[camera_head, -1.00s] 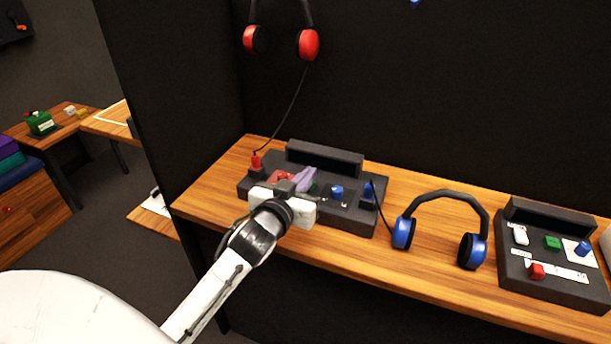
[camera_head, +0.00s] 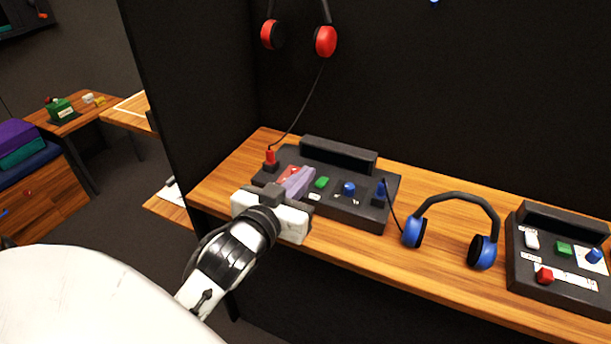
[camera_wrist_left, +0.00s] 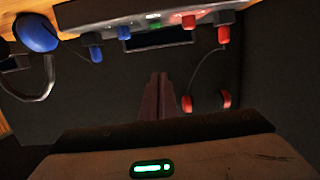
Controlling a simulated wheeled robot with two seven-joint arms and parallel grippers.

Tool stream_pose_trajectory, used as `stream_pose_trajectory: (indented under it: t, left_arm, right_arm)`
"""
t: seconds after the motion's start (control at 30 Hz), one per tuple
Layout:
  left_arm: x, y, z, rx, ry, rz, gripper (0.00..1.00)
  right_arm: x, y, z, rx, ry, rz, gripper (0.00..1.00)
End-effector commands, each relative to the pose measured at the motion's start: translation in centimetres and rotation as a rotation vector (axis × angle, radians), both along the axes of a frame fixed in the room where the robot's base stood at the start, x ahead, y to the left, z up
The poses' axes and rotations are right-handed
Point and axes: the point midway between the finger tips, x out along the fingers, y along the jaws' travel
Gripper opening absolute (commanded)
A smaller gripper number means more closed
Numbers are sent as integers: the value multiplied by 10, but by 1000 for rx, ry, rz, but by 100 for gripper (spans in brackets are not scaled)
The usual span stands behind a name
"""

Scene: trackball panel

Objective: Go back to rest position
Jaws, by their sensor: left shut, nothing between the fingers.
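My left gripper (camera_head: 300,180) reaches in from the lower left. Its two purple-grey fingers are closed together with nothing between them. They are in front of the left half of the dark control panel (camera_head: 345,208) and hide part of it; whether they touch it I cannot tell. The panel carries a red switch part (camera_head: 289,172), a green button (camera_head: 322,182) and a blue knob (camera_head: 348,188). In the left wrist view the closed fingers (camera_wrist_left: 157,98) point at dark space, with the panel (camera_wrist_left: 120,15) along the top. My right gripper is not in view.
Red headphones (camera_head: 326,41) hang on the black wall. Blue headphones (camera_head: 483,251) stand on the wooden table (camera_head: 225,180), right of the panel. A second panel (camera_head: 560,285) is at far right. A black partition (camera_head: 175,100) stands left. Cables run from both headphones to the first panel.

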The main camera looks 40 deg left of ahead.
Motion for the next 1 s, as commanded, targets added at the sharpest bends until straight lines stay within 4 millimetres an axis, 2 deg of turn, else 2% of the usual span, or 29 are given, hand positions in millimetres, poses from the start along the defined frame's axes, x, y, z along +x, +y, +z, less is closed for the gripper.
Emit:
stream_pose_trajectory:
  t: [0.3,0.37,0.43,0.6,0.7,0.8,1.0]
  left_arm:
    - [-1,-1,-2,-1,9,0,0]
    - [-4,-3,-11,-2,42,-2,0]
    - [-14,-9,-31,-8,127,-9,0]
    - [-66,-38,-104,-17,463,-66,0]
    - [-99,-54,-133,-17,626,-115,0]
    - [-128,-68,-153,-15,754,-163,0]
    - [-181,-91,-179,-9,966,-262,0]
  right_arm:
    - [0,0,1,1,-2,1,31]
    - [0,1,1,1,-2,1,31]
    - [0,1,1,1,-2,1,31]
    - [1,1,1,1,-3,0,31]
    - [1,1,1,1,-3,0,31]
    - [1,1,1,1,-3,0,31]
    - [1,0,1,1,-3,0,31]
